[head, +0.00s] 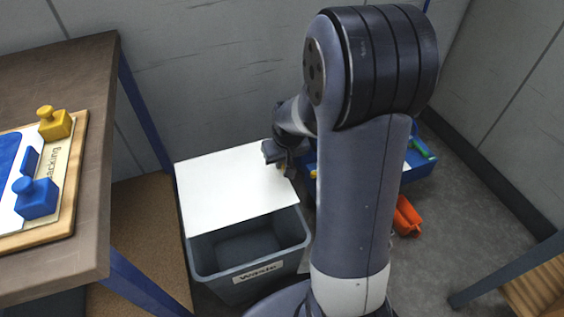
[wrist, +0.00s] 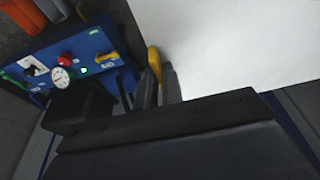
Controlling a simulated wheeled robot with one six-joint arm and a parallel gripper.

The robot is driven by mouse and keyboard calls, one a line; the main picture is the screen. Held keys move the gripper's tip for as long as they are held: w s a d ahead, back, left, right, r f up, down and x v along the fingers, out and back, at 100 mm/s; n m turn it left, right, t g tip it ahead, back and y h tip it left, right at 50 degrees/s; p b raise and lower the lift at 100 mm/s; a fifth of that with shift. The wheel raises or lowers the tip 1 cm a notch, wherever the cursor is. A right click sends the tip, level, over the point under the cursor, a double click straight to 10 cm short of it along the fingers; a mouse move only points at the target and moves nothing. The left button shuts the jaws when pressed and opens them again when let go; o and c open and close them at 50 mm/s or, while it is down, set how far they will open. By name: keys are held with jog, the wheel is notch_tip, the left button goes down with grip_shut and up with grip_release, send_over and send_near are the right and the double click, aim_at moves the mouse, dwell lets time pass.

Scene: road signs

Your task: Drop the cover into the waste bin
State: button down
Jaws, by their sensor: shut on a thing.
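The cover is a flat white panel (head: 225,190). In the head view it hangs over the back part of the grey waste bin (head: 207,257), which is labelled "Waste". The front of the bin's opening shows, dark and empty-looking. My gripper (head: 282,164) is at the panel's right edge, shut on the cover by what looks like a small yellow part. In the wrist view the white panel (wrist: 235,40) fills the upper right, and my fingers (wrist: 160,84) close around the yellow part (wrist: 155,64) at its edge. I cannot tell whether the panel touches the bin's rim.
A wooden table (head: 85,75) at the left carries a board (head: 62,200) with blue and yellow knobbed pieces. A blue box (head: 420,165) and an orange item (head: 406,215) lie behind my arm. A blue panel with a gauge (wrist: 90,62) shows in the wrist view.

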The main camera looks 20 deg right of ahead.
notch_tip(320, 180, down, 12)
jog(key=b, duration=0.9)
jog(key=shift+f, duration=0.15)
jog(key=c, duration=0.7)
grip_release()
dwell(0.6)
notch_tip(320, 180, up, 10)
jog(key=p, duration=0.8)
jog(key=shift+f, duration=0.1)
